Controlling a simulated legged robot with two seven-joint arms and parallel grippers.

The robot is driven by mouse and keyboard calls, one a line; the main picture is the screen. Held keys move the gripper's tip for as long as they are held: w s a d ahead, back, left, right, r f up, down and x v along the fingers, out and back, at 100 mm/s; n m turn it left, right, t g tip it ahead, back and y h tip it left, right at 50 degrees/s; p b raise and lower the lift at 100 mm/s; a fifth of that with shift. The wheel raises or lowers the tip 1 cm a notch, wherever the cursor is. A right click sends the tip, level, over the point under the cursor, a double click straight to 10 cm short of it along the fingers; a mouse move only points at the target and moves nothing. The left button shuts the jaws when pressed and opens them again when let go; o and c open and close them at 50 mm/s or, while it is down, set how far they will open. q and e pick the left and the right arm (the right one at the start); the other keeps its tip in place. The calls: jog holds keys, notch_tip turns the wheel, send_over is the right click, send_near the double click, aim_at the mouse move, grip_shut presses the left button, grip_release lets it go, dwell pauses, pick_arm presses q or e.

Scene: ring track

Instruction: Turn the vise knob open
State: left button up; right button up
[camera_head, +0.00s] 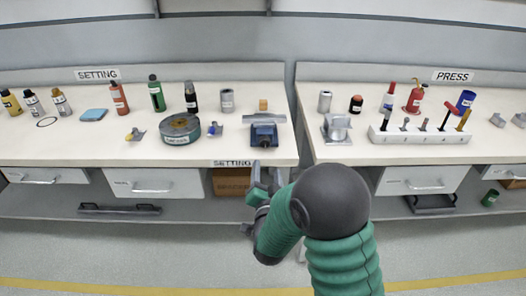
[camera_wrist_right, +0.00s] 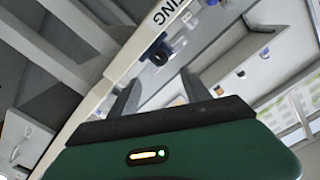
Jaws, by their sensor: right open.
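The blue vise (camera_head: 264,134) stands near the front edge of the left bench, by the SETTING label. Its dark knob (camera_head: 264,143) faces the front edge. My right gripper (camera_head: 265,174) is below and in front of the bench edge, apart from the vise. In the right wrist view, its two fingers (camera_wrist_right: 160,76) are spread with nothing between them. A blue and dark round part (camera_wrist_right: 157,51), which looks like the vise knob, shows beyond the fingertips. My left gripper is not in view.
A round green-grey tin (camera_head: 180,138) and small parts stand left of the vise. A gap separates this bench from the PRESS bench (camera_head: 350,153), which holds a white tool rack (camera_head: 420,137). Drawers (camera_head: 153,182) sit under the benchtop.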

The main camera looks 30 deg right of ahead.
aim_at(265, 145)
jog(key=b+x, duration=0.1)
jog(key=x, duration=1.1)
jog(key=shift+w+f+b, duration=0.15)
jog(key=shift+w+b, duration=0.1)
jog(key=shift+b, duration=0.1)
jog(key=shift+w+d+r, duration=0.1)
jog(key=shift+w+r, duration=0.1)
jog(key=shift+w, duration=0.3)
jog(key=shift+d, duration=0.1)
jog(key=shift+c, duration=0.4)
jog(key=shift+d+f, duration=0.1)
jog(key=shift+d, duration=0.05)
jog(key=c, duration=0.5)
grip_shut()
